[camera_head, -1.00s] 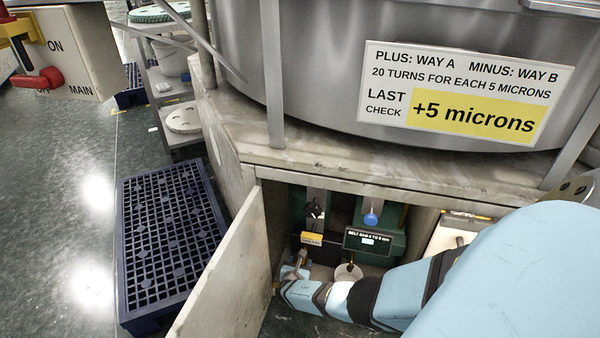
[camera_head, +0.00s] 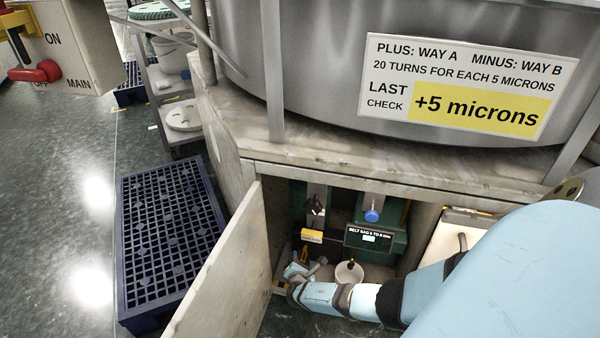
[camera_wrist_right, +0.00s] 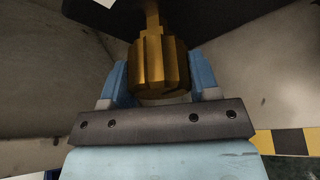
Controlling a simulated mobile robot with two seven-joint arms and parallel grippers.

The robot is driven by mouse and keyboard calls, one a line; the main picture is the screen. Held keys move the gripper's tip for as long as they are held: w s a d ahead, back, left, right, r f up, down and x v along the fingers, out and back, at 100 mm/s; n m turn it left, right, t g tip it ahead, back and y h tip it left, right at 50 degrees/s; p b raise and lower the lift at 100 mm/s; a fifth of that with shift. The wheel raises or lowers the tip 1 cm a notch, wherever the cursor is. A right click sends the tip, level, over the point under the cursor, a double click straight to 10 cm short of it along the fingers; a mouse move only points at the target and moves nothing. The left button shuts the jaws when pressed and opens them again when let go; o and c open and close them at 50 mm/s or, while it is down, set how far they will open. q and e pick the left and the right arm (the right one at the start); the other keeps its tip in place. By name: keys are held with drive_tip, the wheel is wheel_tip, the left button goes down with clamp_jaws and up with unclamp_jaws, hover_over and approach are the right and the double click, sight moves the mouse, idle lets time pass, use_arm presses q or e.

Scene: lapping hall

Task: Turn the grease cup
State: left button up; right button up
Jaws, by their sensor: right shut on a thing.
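The grease cup (camera_wrist_right: 160,66) is a faceted brass cup with a thin stem above it, in the right wrist view. My right gripper (camera_wrist_right: 159,74) is shut on it, with one blue finger on each side. In the head view my right gripper (camera_head: 299,269) reaches low into the open cabinet under the machine. A small brass bit of the cup (camera_head: 304,255) seems to show there, mostly hidden by the gripper and the dim light. My left gripper is not in view.
The cabinet door (camera_head: 222,272) stands open at the left of the opening. A dark blue grate (camera_head: 170,235) lies on the floor.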

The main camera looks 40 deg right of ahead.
drive_tip(key=shift+m+t, duration=0.4)
drive_tip(key=shift+m, duration=0.2)
drive_tip(key=shift+d, duration=0.1)
drive_tip(key=o, duration=0.9)
